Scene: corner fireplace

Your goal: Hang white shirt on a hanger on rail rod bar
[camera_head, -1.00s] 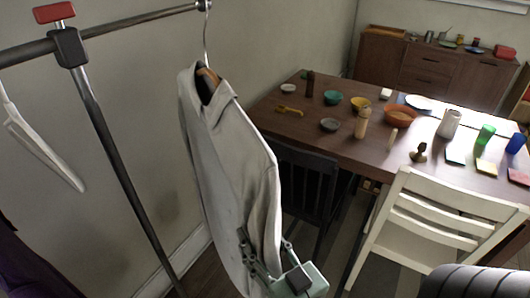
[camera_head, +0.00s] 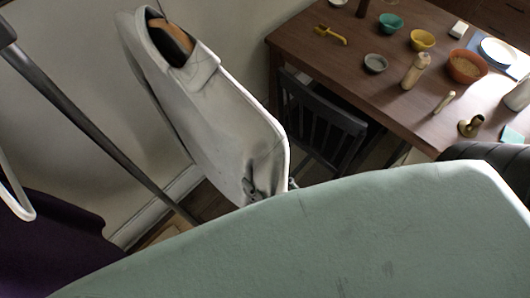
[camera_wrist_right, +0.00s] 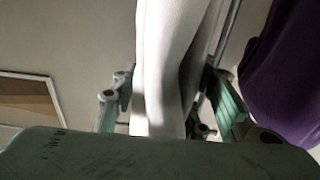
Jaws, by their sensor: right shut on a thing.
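The white shirt (camera_head: 215,110) hangs on a wooden hanger (camera_head: 172,38) left of centre in the head view. The hanger's hook and the rail's top bar are out of the picture, so I cannot tell whether they touch. My right gripper (camera_head: 264,190) is at the shirt's lower part, mostly hidden behind my own pale green arm. In the right wrist view, the white cloth (camera_wrist_right: 160,70) runs between the two fingers of the right gripper (camera_wrist_right: 168,108), which is shut on it. My left gripper is not in view.
A rack post (camera_head: 85,120) slants down at the left, with a white hanger (camera_head: 18,200) and a purple garment (camera_head: 50,245) beside it. A dark chair (camera_head: 320,125) and a dining table (camera_head: 330,75) with bowls stand to the right.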

